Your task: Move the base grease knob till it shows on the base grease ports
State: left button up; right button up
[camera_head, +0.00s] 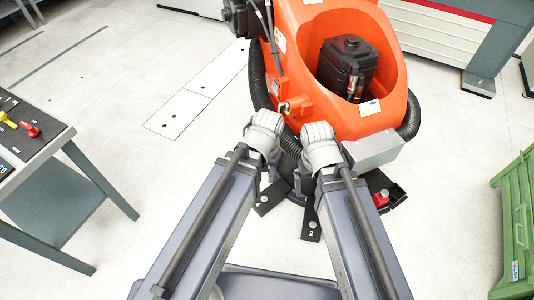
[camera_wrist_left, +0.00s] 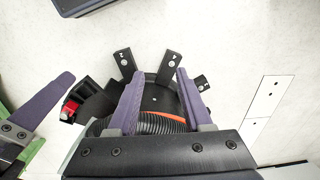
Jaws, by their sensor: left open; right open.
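The orange robot's base shows in the left wrist view as a dark round foot with black tabs (camera_wrist_left: 124,62), (camera_wrist_left: 170,66), each with a pale round fitting and a mark. In the head view one tab (camera_head: 311,230) reads 2. A small red part (camera_head: 381,197) sits in a black block at the base's right; it also shows in the left wrist view (camera_wrist_left: 70,109). I cannot tell whether it is the grease knob. My left gripper (camera_wrist_left: 160,72) is open and empty above the foot. One finger of my right gripper (camera_wrist_left: 42,102) shows at the left. Both grippers' fingertips are hidden in the head view.
The orange robot (camera_head: 300,45) stands close in front, with a black corrugated hose around its base. A table (camera_head: 30,150) with red and yellow handled parts stands at the left. A green crate (camera_head: 515,220) stands at the right.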

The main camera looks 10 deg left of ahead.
pick_arm(q)
notch_tip(320, 180, up, 6)
jog(key=d+p, duration=0.1)
jog(key=p, duration=0.4)
jog(key=shift+s+d+r, duration=0.15)
jog(key=shift+s, duration=0.3)
pick_arm(e)
notch_tip(320, 180, up, 6)
jog(key=shift+r, duration=0.15)
